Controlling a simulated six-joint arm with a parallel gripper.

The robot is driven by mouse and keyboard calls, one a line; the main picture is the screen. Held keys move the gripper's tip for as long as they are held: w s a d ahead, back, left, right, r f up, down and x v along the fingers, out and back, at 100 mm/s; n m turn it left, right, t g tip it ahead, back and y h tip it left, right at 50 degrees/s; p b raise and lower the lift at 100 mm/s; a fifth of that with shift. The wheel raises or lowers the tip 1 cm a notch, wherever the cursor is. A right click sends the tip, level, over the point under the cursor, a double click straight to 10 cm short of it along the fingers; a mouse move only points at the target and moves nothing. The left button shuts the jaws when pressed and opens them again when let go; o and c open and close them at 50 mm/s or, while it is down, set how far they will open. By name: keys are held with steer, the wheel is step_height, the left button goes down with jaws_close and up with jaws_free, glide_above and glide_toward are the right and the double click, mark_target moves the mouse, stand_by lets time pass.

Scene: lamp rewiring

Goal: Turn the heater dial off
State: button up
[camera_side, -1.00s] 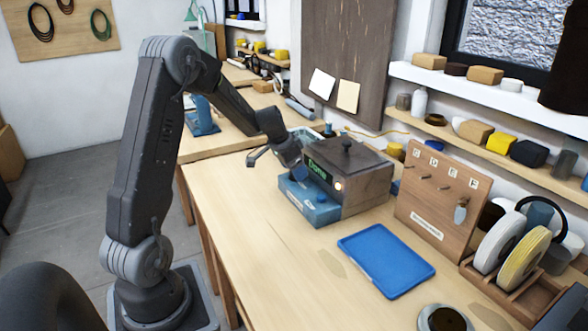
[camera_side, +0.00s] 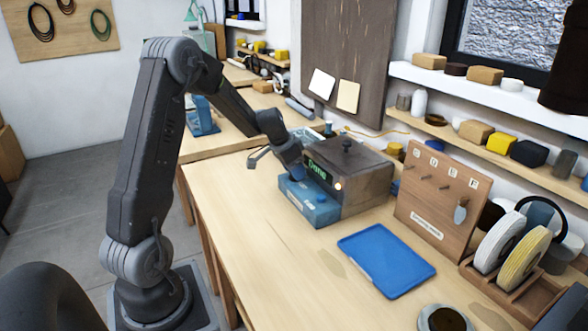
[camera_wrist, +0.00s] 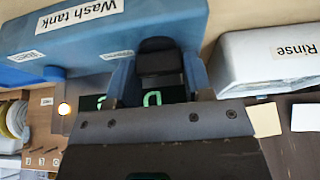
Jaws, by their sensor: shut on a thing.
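The heater box (camera_side: 368,182) stands on the bench, dark with a grey-brown lid and a green lit display (camera_side: 317,172) reading "Done". A small round lamp (camera_side: 338,186) glows on its front; it also glows in the wrist view (camera_wrist: 64,108). My gripper (camera_side: 293,172) reaches down to the front of the box. In the wrist view its two blue fingers are shut on the black dial (camera_wrist: 160,62), one on each side. The gripper hides part of the display. The dial is hidden in the side view, and I cannot read its setting.
The blue wash tank (camera_side: 308,207) sits right in front of the heater box; its label shows in the wrist view (camera_wrist: 80,16). A white rinse tank (camera_wrist: 268,58) is beside it. A blue tray (camera_side: 386,260) and a hook board (camera_side: 440,198) stand to the right.

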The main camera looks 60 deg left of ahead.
steer(key=n+y, duration=0.1)
steer(key=n, duration=0.3)
steer(key=shift+y, duration=0.4)
steer(key=shift+d+n+g+y, duration=0.1)
steer(key=shift+n+g+y, duration=0.25)
steer(key=shift+n, duration=0.85)
steer(key=shift+d+n+g+y, duration=0.1)
steer(key=shift+n+g+y, duration=0.2)
steer(key=shift+n, duration=0.9)
steer(key=o, duration=0.9)
